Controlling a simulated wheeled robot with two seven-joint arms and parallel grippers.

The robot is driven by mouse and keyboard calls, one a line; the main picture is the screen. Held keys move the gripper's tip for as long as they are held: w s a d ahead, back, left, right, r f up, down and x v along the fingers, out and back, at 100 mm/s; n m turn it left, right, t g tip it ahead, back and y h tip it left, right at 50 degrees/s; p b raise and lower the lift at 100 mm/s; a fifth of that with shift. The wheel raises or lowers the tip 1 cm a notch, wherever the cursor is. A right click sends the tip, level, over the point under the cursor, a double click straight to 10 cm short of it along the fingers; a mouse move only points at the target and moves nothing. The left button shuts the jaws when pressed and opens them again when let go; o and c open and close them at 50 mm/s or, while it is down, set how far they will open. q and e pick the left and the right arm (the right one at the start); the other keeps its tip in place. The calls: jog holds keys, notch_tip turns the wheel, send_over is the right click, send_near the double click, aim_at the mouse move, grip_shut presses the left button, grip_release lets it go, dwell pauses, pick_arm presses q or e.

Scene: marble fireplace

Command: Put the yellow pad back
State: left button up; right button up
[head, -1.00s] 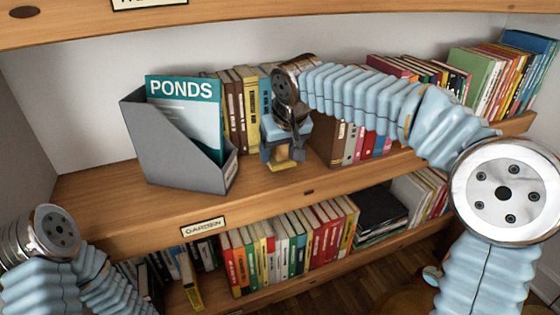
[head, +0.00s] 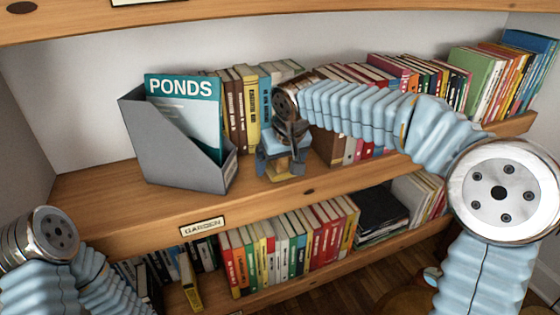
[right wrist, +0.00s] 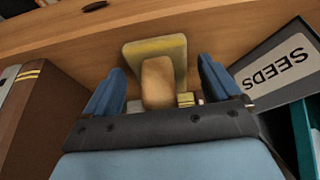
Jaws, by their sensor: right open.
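The yellow pad (right wrist: 177,45) lies on the upper shelf close to its front edge, with a tan block (right wrist: 157,82) on it. In the head view the pad (head: 279,177) shows small and partly covered by my right gripper (head: 280,166). In the right wrist view the fingers of my right gripper (right wrist: 160,70) stand apart on both sides of the tan block, with a gap at each side. My left gripper is not visible; only part of my left arm shows at the lower left.
A grey file holder (head: 190,165) with a PONDS booklet (head: 183,110) stands left of the pad. Books (head: 250,105) line the shelf behind and right of my gripper. Bare wood (head: 110,205) lies at the front left.

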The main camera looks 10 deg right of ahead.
jog(key=shift+r, duration=0.3)
jog(key=p+v, duration=0.1)
jog(key=v, duration=1)
jog(key=shift+s+r+p, duration=0.2)
jog(key=shift+r+p, duration=0.1)
